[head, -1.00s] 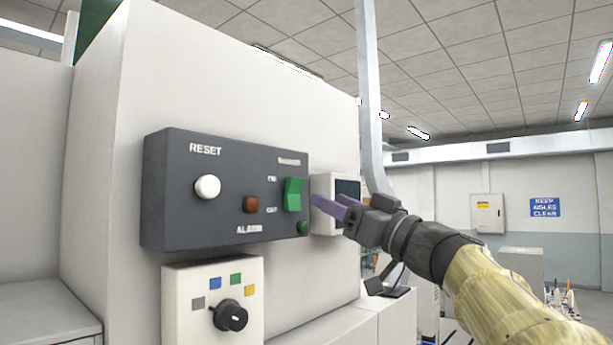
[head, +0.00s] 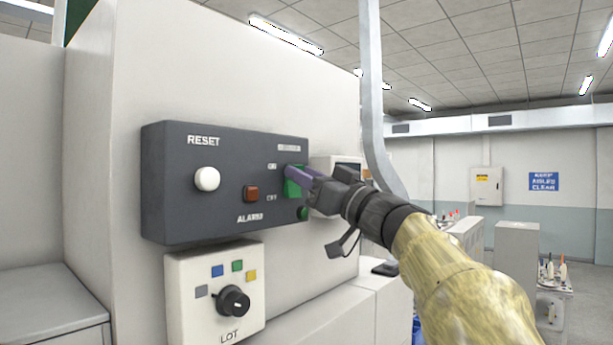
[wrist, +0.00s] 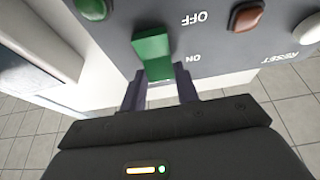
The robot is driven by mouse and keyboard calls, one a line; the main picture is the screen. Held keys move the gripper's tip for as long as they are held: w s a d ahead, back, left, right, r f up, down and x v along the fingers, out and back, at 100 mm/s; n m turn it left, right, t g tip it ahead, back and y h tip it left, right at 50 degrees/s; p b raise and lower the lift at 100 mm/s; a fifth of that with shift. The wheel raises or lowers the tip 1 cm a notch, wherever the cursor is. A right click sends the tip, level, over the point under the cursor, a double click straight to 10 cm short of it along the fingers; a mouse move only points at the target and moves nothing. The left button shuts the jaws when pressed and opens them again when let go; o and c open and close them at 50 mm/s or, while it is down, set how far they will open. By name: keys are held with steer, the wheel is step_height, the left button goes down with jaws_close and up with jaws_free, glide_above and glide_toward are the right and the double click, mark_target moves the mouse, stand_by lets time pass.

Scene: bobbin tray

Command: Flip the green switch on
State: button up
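The green switch (head: 294,188) is a rocker at the right of a dark grey control panel (head: 225,219), with ON marked at its upper end and OFF at its lower end. My gripper (head: 291,171) is at the switch's upper part and hides some of it in the head view. In the wrist view the panel is upside down, and the switch (wrist: 152,50) is just ahead of the fingertips. The fingers (wrist: 158,76) are apart, one on each side of the switch's ON end, with nothing held. Contact and the rocker's tilt cannot be told for sure.
The panel also has a white RESET button (head: 207,179), a red-brown button (head: 251,194) and a small green round one (head: 303,213) just below the switch. A white box with a black knob (head: 233,300) is below. A light box (head: 337,163) is behind my gripper.

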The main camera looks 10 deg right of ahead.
steer(key=shift+r, duration=0.1)
steer(key=shift+c, duration=0.2)
steer(key=shift+w+r+g+h, duration=0.1)
steer(key=shift+r+g+h, duration=0.15)
steer(key=shift+g+h, duration=0.4)
steer(key=shift+w+r+g+h, duration=0.1)
steer(key=shift+r+g+h, duration=0.1)
steer(key=shift+g+h, duration=0.45)
steer(key=shift+a, duration=0.1)
steer(key=o, duration=1)
steer(key=shift+s, duration=0.1)
steer(key=b+v, duration=0.5)
steer(key=v, duration=1.2)
steer(key=shift+d+r, duration=0.1)
steer(key=shift+d, duration=0.25)
